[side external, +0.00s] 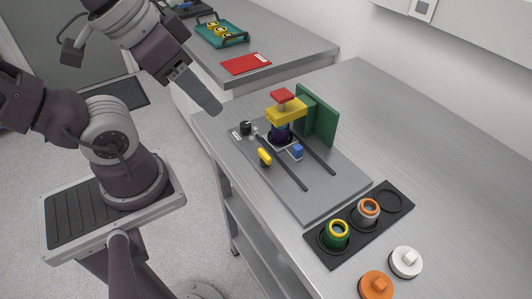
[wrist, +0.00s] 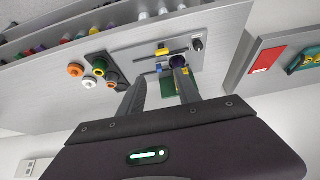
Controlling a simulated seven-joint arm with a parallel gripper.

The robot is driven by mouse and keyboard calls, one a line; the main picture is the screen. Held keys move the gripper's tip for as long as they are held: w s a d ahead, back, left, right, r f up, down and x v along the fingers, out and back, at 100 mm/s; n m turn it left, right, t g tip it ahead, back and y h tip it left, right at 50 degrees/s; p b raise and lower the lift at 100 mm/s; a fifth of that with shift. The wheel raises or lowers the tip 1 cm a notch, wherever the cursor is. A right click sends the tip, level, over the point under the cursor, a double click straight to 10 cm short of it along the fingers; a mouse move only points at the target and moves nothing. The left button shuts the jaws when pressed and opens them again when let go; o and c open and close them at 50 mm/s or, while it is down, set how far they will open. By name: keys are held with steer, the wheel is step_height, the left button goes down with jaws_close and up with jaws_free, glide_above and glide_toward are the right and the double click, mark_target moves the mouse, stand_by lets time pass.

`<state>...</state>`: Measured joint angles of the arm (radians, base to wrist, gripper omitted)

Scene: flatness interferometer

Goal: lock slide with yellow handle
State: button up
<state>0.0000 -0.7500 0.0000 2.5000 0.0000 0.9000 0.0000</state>
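The yellow handle (side external: 264,157) stands beside the left of two dark rails on a grey base plate (side external: 318,205). It also shows small in the wrist view (wrist: 162,51), beyond my fingertips. Between the rails stands a dark purple and blue part (side external: 280,133) under a yellow block (side external: 286,111) with a red top. A small blue block (side external: 296,151) sits beside the right rail. My gripper (side external: 213,106) is in the air left of the plate, apart from the handle.
A green upright block (side external: 317,118) stands behind the purple part. A black knob (side external: 246,128) is at the plate's far left corner. A black tray (side external: 358,228) with round parts and orange and white caps lie nearer. The bench right of the plate is clear.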

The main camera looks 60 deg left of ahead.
steer(key=o, duration=0.4)
steer(key=shift+w+f, duration=0.1)
steer(key=shift+c, duration=0.2)
steer(key=shift+o, duration=0.4)
steer(key=w+f+m+g+y, duration=0.1)
steer(key=m, duration=0.1)
steer(key=a+f+m+g, duration=0.1)
steer(key=m, duration=0.2)
steer(key=w+a+f+m+y, duration=0.1)
steer(key=m, duration=0.2)
steer(key=shift+w+f+g+y, duration=0.2)
steer(key=shift+w+g+y, duration=0.1)
steer(key=shift+w+g, duration=0.1)
steer(key=m+g+h, duration=0.2)
steer(key=m+g, duration=0.1)
steer(key=m, duration=2.4)
glide_above(265, 153)
step_height(265, 153, down, 9)
steer(key=shift+s+a+r, duration=0.1)
steer(key=shift+r, duration=0.05)
steer(key=shift+f+m+h, duration=0.3)
steer(key=shift+m, duration=0.2)
step_height(265, 153, down, 6)
steer(key=shift+f, duration=0.25)
steer(key=shift+c, duration=0.4)
